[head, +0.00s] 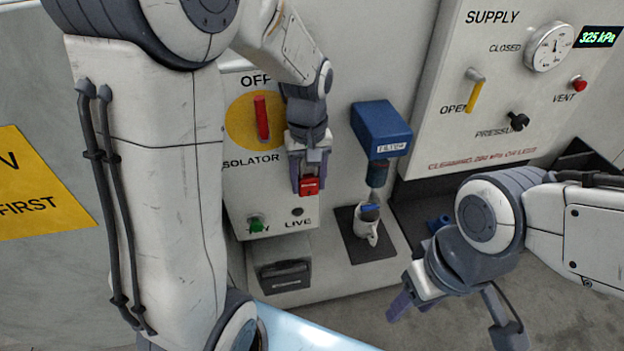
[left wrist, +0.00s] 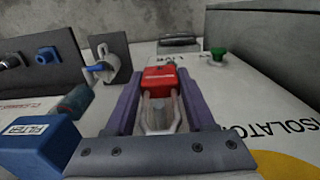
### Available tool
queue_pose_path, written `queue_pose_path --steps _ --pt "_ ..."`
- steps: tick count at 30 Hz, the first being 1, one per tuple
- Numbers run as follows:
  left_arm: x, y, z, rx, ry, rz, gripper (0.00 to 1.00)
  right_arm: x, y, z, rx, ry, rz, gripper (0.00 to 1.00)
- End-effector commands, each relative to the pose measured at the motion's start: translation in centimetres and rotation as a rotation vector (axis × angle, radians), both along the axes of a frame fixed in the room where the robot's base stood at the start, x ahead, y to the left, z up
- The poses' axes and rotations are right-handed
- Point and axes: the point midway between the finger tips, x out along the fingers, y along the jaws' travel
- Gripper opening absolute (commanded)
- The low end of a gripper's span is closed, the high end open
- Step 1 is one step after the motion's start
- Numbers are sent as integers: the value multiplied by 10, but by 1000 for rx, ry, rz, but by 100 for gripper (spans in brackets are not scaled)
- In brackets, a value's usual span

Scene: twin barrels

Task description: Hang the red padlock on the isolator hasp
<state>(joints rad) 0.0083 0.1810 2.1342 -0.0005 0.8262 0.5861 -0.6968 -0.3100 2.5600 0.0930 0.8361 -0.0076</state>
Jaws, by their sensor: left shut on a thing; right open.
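My left gripper (head: 309,172) is shut on the red padlock (head: 309,187) and holds it in front of the isolator panel (head: 237,206). In the left wrist view the padlock (left wrist: 158,78) sits between the purple fingers, with its pale shackle toward the palm. The isolator has a red handle (head: 262,118) on a yellow disc, up and left of the gripper, under the word OFF. I cannot make out the hasp; the gripper may hide it. My right gripper (head: 452,312) is open and empty at the lower right.
A blue filter box (head: 380,130) is close right of my left gripper. Below it a white valve with a blue handle (head: 370,212) stands on a dark plate. A green knob (head: 256,224) is low on the isolator panel. The supply panel (head: 440,145) is at the upper right.

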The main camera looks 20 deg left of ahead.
Motion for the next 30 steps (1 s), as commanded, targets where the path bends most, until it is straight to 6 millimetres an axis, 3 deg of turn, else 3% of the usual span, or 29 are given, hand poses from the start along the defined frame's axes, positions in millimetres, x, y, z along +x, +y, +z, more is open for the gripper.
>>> queue_pose_path --steps 3,4,6,19,30 --pt "0 0 0 0 -1 0 0 0 0 0 0 0 0 52" --pt "0 0 0 0 -1 0 62 0 0 0 0 0 0 52" --pt "0 0 0 0 -1 0 89 0 0 0 0 0 0 52" --pt "2 0 8 0 -6 0 90 0 0 -3 0 0 0 52" --pt "2 0 76 0 -7 0 90 0 0 -20 0 0 1 52"
